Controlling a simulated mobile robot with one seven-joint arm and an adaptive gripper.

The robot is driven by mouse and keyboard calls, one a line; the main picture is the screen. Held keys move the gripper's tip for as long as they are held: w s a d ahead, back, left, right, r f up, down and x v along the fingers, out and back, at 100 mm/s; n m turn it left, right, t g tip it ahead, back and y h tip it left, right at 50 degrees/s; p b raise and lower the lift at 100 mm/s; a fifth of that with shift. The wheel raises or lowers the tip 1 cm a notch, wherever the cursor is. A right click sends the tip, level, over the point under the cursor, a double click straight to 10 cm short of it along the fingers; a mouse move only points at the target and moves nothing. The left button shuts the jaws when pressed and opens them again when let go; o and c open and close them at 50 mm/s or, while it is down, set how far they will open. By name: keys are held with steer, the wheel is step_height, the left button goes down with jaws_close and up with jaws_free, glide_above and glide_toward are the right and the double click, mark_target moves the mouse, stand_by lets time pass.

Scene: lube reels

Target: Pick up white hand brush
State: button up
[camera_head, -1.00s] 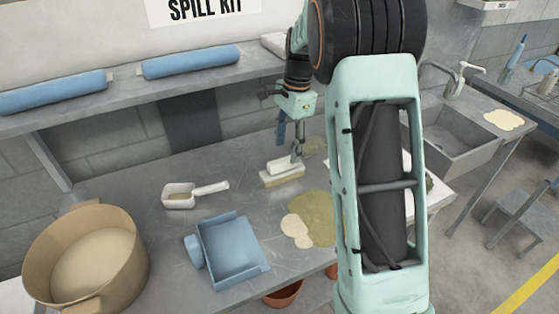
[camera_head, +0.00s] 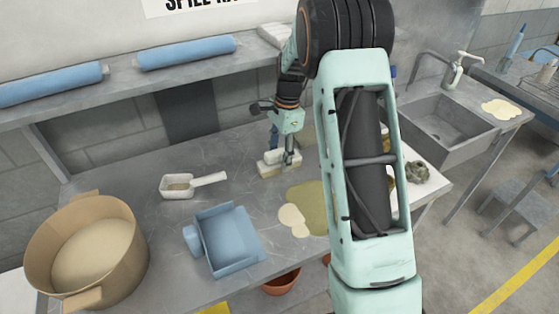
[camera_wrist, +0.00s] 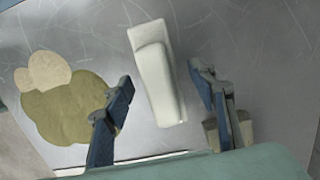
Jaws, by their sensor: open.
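The white hand brush (camera_wrist: 156,75) lies on the metal bench, with a pale raised back, in the wrist view. In the head view the brush (camera_head: 268,167) is partly hidden behind my gripper. My gripper (camera_wrist: 160,85) is open, with its two dark blue fingers apart, one to each side of the brush's near end. In the head view my gripper (camera_head: 288,158) reaches down at the brush.
An olive spill (camera_head: 312,205) with a cream patch lies in front of the brush. A white scoop (camera_head: 178,186), a blue dustpan (camera_head: 228,240) and a large tan tub (camera_head: 92,250) stand to the left. Blue rolls (camera_head: 188,52) lie on the shelf above. A sink (camera_head: 445,125) is at right.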

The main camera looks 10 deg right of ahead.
steer(key=shift+c, duration=0.6)
steer(key=c, duration=1.2)
steer(key=shift+r, duration=0.1)
steer(key=shift+w+r, duration=0.1)
steer(key=shift+r, duration=0.45)
steer(key=s+r, duration=0.4)
steer(key=s+r+b, duration=0.1)
steer(key=s+r, duration=0.3)
steer(key=s, duration=0.1)
steer(key=s+r+b, duration=0.1)
steer(key=s+r, duration=0.2)
steer(key=s, duration=0.2)
steer(key=shift+s+r, duration=0.1)
steer(key=shift+r, duration=0.3)
